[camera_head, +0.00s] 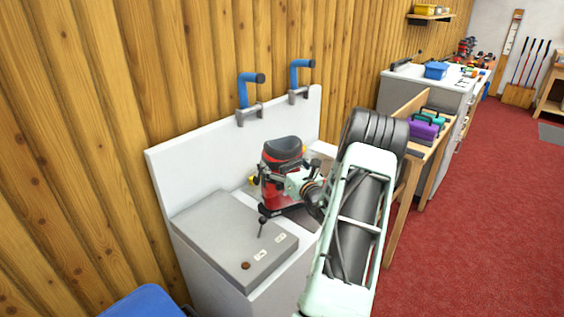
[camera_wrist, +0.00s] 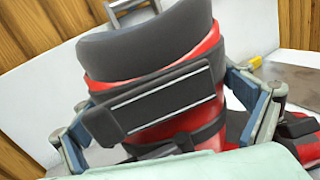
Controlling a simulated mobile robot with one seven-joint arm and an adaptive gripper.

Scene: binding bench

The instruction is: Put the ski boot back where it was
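The ski boot (camera_head: 284,159) is red and black with a dark cuff. It stands upright at the right part of the white bench, beside a grey slab, in the head view. In the wrist view the boot (camera_wrist: 150,60) fills the middle, its wide dark strap facing the camera. My gripper (camera_head: 290,187) is at the boot's shaft. In the wrist view the fingers of my gripper (camera_wrist: 163,112) lie on both sides of the shaft and appear to press on it. Whether the sole touches the bench is hard to tell.
The grey slab (camera_head: 225,235) has a small lever and labels on top. Two blue-handled clamps (camera_head: 250,90) sit on the white back panel (camera_head: 190,165). A wooden table (camera_head: 432,140) with purple and green items stands to the right. Red floor (camera_head: 470,250) is open there.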

